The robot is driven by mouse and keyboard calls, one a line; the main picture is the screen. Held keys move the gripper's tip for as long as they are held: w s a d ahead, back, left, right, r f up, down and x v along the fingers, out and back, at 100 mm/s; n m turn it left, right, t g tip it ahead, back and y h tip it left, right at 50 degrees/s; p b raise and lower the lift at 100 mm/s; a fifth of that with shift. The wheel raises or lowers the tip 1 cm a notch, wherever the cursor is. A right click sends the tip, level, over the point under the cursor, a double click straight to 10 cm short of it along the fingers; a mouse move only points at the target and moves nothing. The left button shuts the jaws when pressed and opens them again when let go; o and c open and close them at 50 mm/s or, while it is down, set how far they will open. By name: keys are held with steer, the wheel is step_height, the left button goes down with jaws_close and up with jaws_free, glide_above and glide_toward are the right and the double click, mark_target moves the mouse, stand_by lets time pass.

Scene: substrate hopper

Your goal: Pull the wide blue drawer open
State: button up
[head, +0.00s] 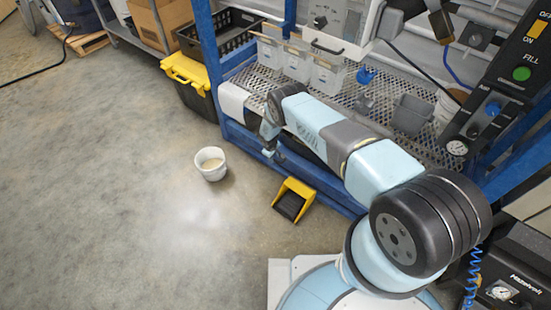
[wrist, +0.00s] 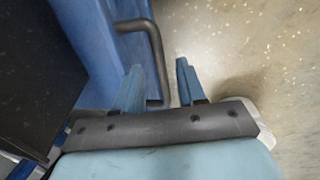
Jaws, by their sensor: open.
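The blue drawer (wrist: 97,50) shows its front on the left in the wrist view, with a dark bar handle (wrist: 154,50) standing out from it. My gripper (wrist: 158,68) is open, and the handle bar runs between its two fingers in the picture. I cannot tell whether the fingers touch the bar. In the head view my gripper (head: 273,150) is low at the front of the blue rack, and my arm hides much of the drawer front there.
A white bucket (head: 210,166) stands on the floor left of my gripper. A yellow and black pedal (head: 294,200) sits in front of the rack. A black tote with a yellow lid (head: 188,74) stands at the rack's left end. The floor at left is clear.

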steer(key=shift+w+d+f, duration=0.1)
steer(key=shift+w+f, duration=0.05)
steer(key=shift+f, duration=0.55)
steer(key=shift+c, duration=0.2)
jaws_close()
